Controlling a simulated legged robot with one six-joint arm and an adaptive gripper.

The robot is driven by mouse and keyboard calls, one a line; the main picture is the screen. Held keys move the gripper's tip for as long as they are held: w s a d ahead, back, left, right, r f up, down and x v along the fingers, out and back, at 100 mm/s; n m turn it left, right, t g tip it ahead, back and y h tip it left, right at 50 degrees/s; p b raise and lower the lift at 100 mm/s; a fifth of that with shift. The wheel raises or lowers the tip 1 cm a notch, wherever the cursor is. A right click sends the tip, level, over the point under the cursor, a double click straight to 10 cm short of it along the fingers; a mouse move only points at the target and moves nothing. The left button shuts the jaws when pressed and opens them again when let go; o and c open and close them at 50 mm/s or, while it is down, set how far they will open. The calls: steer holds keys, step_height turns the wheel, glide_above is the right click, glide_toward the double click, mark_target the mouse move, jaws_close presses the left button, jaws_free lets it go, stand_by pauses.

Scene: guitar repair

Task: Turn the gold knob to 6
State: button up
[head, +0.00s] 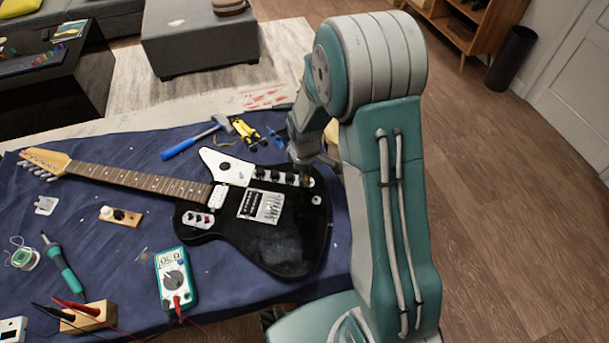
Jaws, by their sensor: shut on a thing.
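A black electric guitar (290,237) lies on the blue cloth with its neck pointing left. A row of dark knobs (274,175) runs along its upper edge. My gripper (306,172) reaches down to the right end of this row and is shut on the gold knob there. The fingers cover nearly all of that knob; only a small dull gold patch shows between them. The knob's numbers and pointer are too small and hidden to read.
The cloth-covered table (120,155) also holds a hammer (196,138), yellow-handled pliers (248,132), a multimeter (175,279), a soldering iron (62,264) and a small wooden block with a knob (121,215). Bare cloth lies between the tools left of the guitar body.

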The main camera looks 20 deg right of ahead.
steer(key=shift+m, duration=0.9)
steer(key=shift+m, duration=0.9)
steer(key=o, duration=0.4)
steer(key=shift+n, duration=1.5)
